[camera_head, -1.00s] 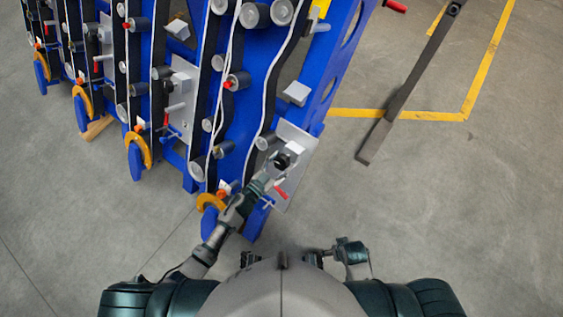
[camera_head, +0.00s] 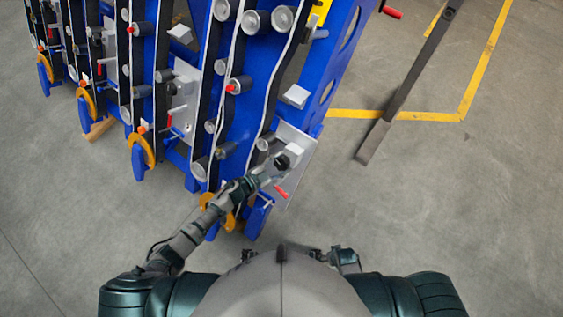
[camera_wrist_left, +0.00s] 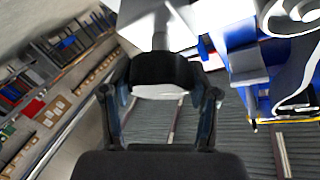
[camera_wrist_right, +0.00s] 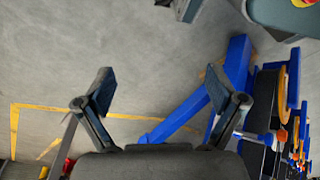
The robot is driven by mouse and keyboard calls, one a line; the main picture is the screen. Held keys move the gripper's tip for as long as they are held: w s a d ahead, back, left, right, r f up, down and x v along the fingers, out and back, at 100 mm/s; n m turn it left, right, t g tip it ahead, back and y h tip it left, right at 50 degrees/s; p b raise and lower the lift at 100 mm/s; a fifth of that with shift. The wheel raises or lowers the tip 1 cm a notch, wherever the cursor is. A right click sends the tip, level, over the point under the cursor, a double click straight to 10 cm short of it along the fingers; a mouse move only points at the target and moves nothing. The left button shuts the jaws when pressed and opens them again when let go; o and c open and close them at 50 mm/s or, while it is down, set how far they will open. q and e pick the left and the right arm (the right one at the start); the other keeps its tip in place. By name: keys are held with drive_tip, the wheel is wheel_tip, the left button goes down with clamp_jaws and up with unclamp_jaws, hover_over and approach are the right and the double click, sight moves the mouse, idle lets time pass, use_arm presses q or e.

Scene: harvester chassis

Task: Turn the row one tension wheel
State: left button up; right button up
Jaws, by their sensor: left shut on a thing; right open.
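The tension wheel is a dark knob (camera_head: 283,161) on a grey plate (camera_head: 300,150) at the near right end of the blue chassis. In the left wrist view the black wheel (camera_wrist_left: 160,72) sits on a grey shaft, with a pale underside. My left gripper (camera_head: 272,172) is shut on it; in the left wrist view its two fingers (camera_wrist_left: 160,102) flank the wheel's sides. In the head view the gripper partly covers the wheel. My right gripper (camera_wrist_right: 160,95) is open and empty in the right wrist view, with fingers spread over the floor and a blue chassis foot beyond.
A red handle (camera_head: 281,192) sticks out just below the wheel's plate. Blue chassis rows (camera_head: 235,120) with belts, rollers and orange discs (camera_head: 141,150) fill the upper left. A dark bar (camera_head: 405,90) lies at the upper right. The floor at right is otherwise open.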

use_arm(q)
drive_tip(key=m+g+p, duration=0.1)
drive_tip(key=m, duration=0.1)
drive_tip(key=m+g+p, duration=0.1)
drive_tip(key=m, duration=0.2)
drive_tip(key=shift+g, duration=0.3)
drive_tip(key=shift+s+f+m+g+p, duration=0.15)
drive_tip(key=shift+m+g+p, duration=0.3)
drive_tip(key=shift+m, duration=0.15)
use_arm(e)
drive_tip(key=s+d+f, duration=0.1)
drive_tip(key=s+f, duration=0.5)
drive_tip(key=shift+f, duration=0.15)
use_arm(q)
drive_tip(key=o, duration=1.2)
drive_tip(key=shift+c, duration=0.2)
drive_tip(key=shift+a, duration=0.1)
